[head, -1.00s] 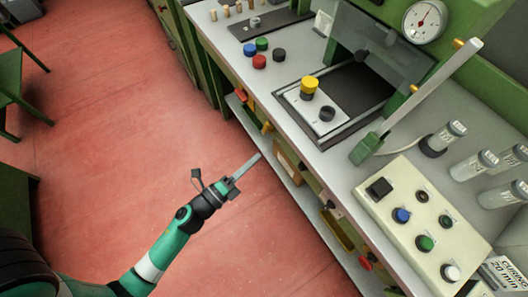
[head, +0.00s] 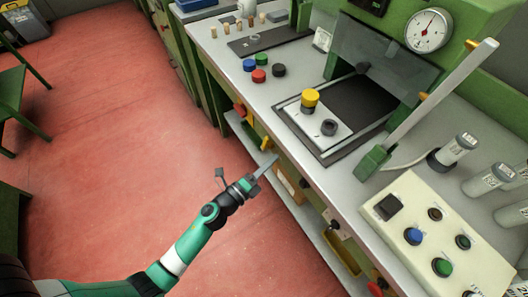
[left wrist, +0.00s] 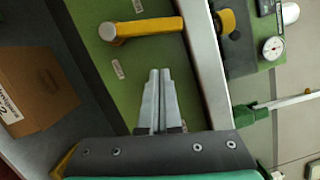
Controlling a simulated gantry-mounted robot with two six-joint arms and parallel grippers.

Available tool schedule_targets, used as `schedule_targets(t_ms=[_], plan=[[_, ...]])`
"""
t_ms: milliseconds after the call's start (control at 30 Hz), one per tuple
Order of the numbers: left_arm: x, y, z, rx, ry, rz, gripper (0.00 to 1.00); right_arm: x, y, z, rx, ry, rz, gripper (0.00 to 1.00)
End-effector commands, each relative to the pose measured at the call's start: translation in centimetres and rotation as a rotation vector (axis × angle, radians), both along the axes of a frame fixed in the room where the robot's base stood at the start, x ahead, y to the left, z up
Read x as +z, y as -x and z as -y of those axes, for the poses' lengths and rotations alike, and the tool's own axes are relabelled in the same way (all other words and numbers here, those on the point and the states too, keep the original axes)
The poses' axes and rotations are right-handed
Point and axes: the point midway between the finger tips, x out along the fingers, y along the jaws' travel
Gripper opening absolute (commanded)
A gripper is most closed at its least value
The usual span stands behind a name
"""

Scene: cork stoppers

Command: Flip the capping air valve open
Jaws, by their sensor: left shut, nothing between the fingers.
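A yellow valve lever (left wrist: 145,27) lies across the green front panel in the left wrist view, its pivot end to the left and its free end near the bench edge. It shows as a small yellow handle (head: 266,143) under the bench edge in the head view. My left gripper (head: 268,164) is shut and empty, beside the bench front. In the left wrist view its fingertips (left wrist: 160,74) point toward the lever, apart from it. My right gripper is out of view.
A red handle (head: 240,109) is on the same front, to the left. A cardboard box (left wrist: 38,85) sits on the lower shelf.

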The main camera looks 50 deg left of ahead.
Motion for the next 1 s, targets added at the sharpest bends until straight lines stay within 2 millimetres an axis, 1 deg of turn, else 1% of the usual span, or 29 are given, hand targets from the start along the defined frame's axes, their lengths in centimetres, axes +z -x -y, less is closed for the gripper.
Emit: schedule_targets(t_ms=[33, 100, 200, 300, 567, 633, 733, 833, 900, 1000], plan=[[0.7, 0.1, -1.2, 0.01, 0.0, -0.003, 0.0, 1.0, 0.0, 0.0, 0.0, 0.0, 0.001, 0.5], [0.8, 0.0, -2.1, 0.008, -0.001, -0.003, 0.0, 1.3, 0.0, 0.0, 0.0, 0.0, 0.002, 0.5], [0.9, -0.2, -3.0, 0.006, -0.001, -0.002, 0.0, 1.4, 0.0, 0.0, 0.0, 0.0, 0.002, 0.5], [0.9, -0.2, -3.3, 0.005, 0.002, -0.003, 0.0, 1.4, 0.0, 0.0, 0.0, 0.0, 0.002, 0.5], [0.9, -0.2, -3.3, 0.003, 0.0, -0.003, 0.0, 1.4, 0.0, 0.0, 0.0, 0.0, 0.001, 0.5], [1.0, -0.2, -3.3, 0.003, 0.006, -0.004, 0.0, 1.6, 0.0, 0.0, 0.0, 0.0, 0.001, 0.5], [1.7, -0.2, -3.5, 0.003, 0.046, -0.011, 0.0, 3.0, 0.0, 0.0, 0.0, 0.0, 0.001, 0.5], [2.5, -0.3, -4.0, 0.004, 0.127, -0.023, 0.0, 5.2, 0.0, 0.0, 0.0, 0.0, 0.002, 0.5], [2.6, -0.3, -4.3, 0.005, 0.189, -0.033, 0.0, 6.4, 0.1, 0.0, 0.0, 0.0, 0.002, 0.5], [2.5, -0.4, -4.4, 0.003, 0.259, -0.042, 0.0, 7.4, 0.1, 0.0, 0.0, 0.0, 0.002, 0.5]])
